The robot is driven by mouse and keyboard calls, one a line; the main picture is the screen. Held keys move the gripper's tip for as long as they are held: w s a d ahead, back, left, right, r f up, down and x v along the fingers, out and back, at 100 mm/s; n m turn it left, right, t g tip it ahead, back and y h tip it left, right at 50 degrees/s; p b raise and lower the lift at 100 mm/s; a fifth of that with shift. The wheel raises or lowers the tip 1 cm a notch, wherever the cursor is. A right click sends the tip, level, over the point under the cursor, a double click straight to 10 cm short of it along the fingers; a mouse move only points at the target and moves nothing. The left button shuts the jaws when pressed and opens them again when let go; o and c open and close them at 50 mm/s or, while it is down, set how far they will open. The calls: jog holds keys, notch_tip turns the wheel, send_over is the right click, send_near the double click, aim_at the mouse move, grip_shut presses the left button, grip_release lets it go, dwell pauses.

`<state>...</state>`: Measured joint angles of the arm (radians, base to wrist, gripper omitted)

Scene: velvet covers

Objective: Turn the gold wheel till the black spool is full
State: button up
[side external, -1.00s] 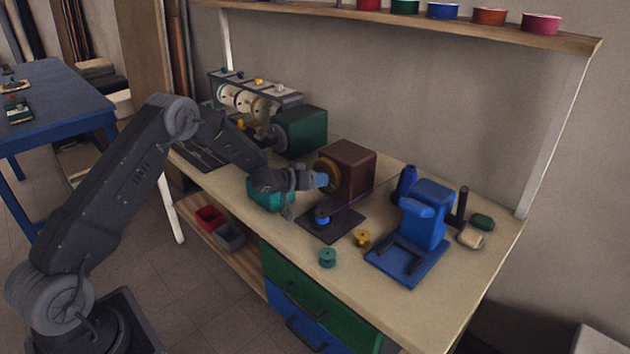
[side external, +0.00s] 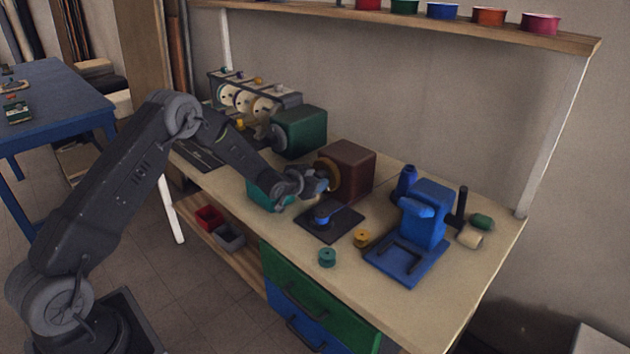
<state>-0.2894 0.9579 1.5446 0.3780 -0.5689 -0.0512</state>
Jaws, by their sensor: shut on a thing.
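The gold wheel (side external: 333,172) is on the left face of a brown box (side external: 354,170) on the bench. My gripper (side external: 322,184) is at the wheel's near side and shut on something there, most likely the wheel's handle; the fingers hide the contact. In front of the box is a dark plate (side external: 338,226) that bears a small spool with blue on it (side external: 322,216). I cannot tell whether this is the black spool, or how full it is.
A yellow spool (side external: 362,237) and a teal spool (side external: 327,257) lie near the front. A blue machine (side external: 425,220) stands right, a green box (side external: 303,130) with a wheeled rack behind left.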

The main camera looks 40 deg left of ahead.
dwell(0.4)
jog(key=o, duration=0.9)
jog(key=v, duration=1.4)
jog(key=shift+w, duration=0.1)
